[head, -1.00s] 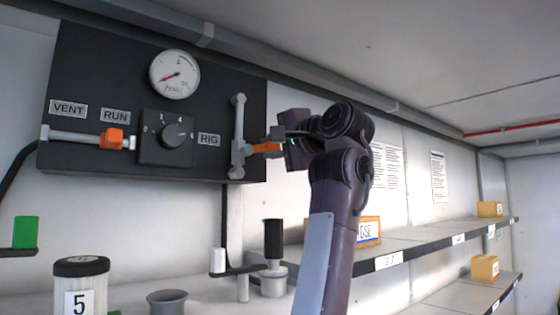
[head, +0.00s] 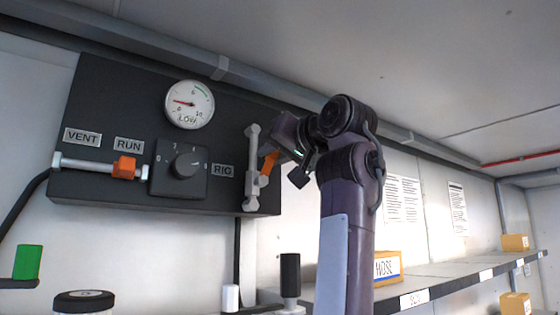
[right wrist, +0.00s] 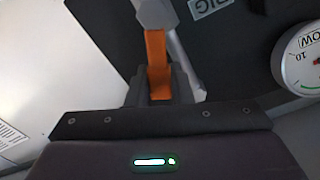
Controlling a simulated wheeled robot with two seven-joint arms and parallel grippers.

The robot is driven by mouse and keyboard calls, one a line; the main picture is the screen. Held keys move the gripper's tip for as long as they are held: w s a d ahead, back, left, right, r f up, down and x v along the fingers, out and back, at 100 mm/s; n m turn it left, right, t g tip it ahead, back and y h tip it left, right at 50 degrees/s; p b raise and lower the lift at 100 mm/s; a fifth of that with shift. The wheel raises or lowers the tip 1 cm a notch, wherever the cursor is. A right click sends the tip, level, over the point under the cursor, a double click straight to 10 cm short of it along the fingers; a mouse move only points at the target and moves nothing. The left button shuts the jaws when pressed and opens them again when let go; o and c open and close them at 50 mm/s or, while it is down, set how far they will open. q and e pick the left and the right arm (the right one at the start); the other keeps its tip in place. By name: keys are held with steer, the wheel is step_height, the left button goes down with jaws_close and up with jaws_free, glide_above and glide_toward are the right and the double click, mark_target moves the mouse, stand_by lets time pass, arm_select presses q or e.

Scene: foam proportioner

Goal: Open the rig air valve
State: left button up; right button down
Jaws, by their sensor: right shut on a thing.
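The rig air valve is on a grey vertical pipe (head: 252,170) at the right edge of the dark panel, beside the RIG label (head: 223,170). Its orange lever (head: 269,163) slants up and to the right from the pipe. The lever also shows in the right wrist view (right wrist: 157,62), running between my fingers. My right gripper (head: 283,157) is shut on the lever; its fingertips are partly hidden in the head view. They show around the lever in the right wrist view (right wrist: 163,86). My left gripper is not in view.
The dark panel (head: 110,105) carries a pressure gauge (head: 189,104), a selector knob (head: 186,165) and another orange handle (head: 124,167) by the VENT and RUN labels. Shelves (head: 445,275) with yellow boxes stand at the right. A black-topped container (head: 83,300) is low at the left.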

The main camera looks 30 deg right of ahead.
steer(key=a+n, duration=0.1)
steer(key=n, duration=0.2)
steer(key=shift+a+r, duration=0.2)
steer(key=shift+a, duration=0.15)
steer(key=shift+a+n+b, duration=0.35)
steer(key=shift+a+n, duration=0.05)
steer(key=shift+n, duration=0.5)
steer(key=c, duration=1.7)
jaws_free()
steer(key=o, duration=0.4)
steer(key=shift+w+a, duration=0.1)
steer(key=shift+w, duration=0.05)
